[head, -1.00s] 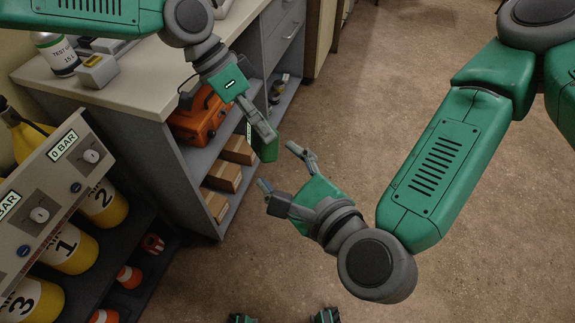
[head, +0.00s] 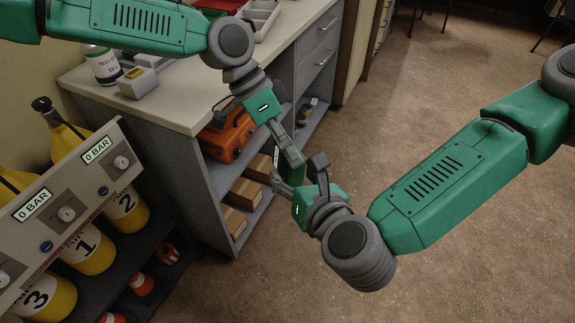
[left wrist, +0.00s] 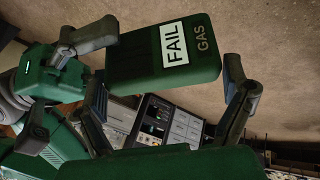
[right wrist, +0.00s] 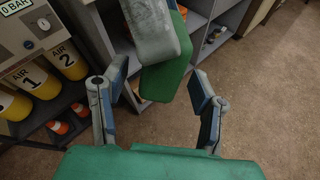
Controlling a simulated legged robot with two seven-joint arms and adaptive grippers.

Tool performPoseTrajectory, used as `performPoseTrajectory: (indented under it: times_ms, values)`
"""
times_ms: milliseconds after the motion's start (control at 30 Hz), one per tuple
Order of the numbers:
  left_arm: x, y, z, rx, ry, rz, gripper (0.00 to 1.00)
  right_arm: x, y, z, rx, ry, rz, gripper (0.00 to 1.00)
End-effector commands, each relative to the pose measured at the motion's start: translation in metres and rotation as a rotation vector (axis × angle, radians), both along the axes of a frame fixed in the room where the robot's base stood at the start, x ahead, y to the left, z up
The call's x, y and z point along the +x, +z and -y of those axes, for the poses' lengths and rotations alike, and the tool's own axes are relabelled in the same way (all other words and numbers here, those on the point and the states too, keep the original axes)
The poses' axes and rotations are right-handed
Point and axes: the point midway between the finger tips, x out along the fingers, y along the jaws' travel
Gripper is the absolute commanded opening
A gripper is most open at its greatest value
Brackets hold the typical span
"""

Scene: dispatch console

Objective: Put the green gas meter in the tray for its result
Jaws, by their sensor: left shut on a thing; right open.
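The green gas meter (left wrist: 150,60) fills the upper middle of the left wrist view, its display reading FAIL beside the word GAS. My left gripper (head: 290,152) is shut on it, in front of the cabinet. In the right wrist view the meter (right wrist: 165,82) is a green block hanging under a grey finger of my left gripper. On the counter are a red tray (head: 218,4) at the top edge and a light grey tray (head: 262,14).
The counter (head: 185,100) also holds a labelled canister (head: 103,66) and a small grey-yellow device (head: 139,82). Its shelves hold an orange case (head: 228,138) and cardboard boxes (head: 246,193). A gauge panel (head: 75,205) with yellow cylinders stands left. The floor on the right is clear.

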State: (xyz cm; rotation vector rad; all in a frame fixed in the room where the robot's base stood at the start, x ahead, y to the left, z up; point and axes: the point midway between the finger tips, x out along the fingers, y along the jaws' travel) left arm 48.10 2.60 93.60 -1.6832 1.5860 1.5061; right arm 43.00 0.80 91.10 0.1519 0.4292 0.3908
Motion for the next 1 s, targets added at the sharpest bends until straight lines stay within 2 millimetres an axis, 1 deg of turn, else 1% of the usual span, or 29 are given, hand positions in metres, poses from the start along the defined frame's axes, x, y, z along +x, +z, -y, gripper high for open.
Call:
performPoseTrajectory:
  times_ms: [33, 100, 300, 433, 667, 700, 767, 800, 833, 900, 933, 1000]
  values:
    - [0.0, 0.001, 0.0, -0.001, 0.0, 0.0, 0.43, 0.009, -0.003, -0.004, -0.002, -0.002, 0.003, 0.53]
    - [0.0, 0.001, 0.0, -0.001, 0.0, 0.0, 0.43, 0.018, -0.007, -0.009, -0.001, -0.001, 0.003, 0.53]
    - [0.0, 0.001, 0.0, 0.0, 0.001, 0.001, 0.43, 0.034, -0.015, -0.017, -0.001, 0.0, 0.003, 0.53]
    - [0.0, 0.001, 0.0, -0.001, 0.0, 0.002, 0.43, 0.038, -0.017, -0.019, -0.001, 0.001, 0.002, 0.53]
    - [0.0, 0.001, 0.0, -0.001, 0.0, 0.002, 0.43, 0.039, -0.017, -0.019, 0.0, 0.001, 0.001, 0.53]
    - [0.0, 0.001, 0.0, -0.001, 0.0, 0.002, 0.43, 0.039, -0.017, -0.019, 0.0, 0.001, 0.001, 0.46]
    - [0.0, 0.001, 0.0, -0.001, 0.0, 0.002, 0.43, 0.039, -0.017, -0.019, 0.0, 0.001, 0.001, 0.25]
    - [0.0, 0.001, 0.0, 0.0, 0.001, 0.001, 0.43, 0.039, -0.017, -0.019, 0.0, 0.001, 0.001, 0.11]
    - [0.0, 0.001, 0.0, -0.001, 0.0, 0.002, 0.43, 0.039, -0.017, -0.019, 0.0, 0.001, 0.001, 0.01]
    - [0.0, 0.001, 0.0, -0.001, 0.0, 0.002, 0.43, 0.039, -0.017, -0.019, 0.0, 0.002, 0.001, 0.0]
    - [0.0, 0.001, 0.0, -0.001, 0.0, 0.002, 1.0, 0.039, -0.016, -0.019, 0.001, 0.002, 0.002, 0.0]
    - [0.0, 0.001, 0.0, -0.001, 0.0, 0.002, 1.0, 0.039, -0.016, -0.019, 0.001, 0.002, 0.002, 0.0]
